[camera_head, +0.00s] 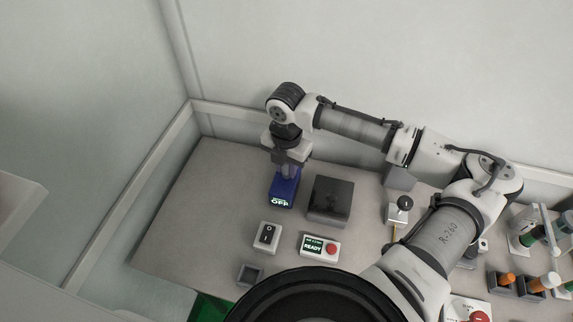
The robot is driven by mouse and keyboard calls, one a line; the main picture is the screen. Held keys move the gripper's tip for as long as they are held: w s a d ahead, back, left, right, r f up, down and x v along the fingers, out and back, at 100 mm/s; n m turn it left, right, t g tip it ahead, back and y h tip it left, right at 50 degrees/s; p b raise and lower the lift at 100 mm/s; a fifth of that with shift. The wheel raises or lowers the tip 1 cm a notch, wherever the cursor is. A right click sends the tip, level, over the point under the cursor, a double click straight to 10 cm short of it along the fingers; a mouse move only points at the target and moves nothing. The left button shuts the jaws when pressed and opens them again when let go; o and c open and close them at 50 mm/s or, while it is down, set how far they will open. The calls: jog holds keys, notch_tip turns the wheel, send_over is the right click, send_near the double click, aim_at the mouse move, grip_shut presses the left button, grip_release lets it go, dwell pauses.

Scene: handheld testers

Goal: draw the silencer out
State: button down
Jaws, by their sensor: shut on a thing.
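My gripper (287,172) points down over a blue unit (283,192) at the back left of the table. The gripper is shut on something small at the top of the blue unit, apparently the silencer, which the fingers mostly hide. I cannot tell how deep it sits in the unit.
A dark square block (330,199) stands close to the right of the blue unit. In front are a rocker switch (267,237), a box reading READY with a red button (320,246), and a small open bin (249,274). The table's left side is clear.

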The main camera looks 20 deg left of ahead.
jog(key=shift+r, duration=0.2)
jog(key=shift+r+p, duration=2.2)
jog(key=shift+r, duration=0.2)
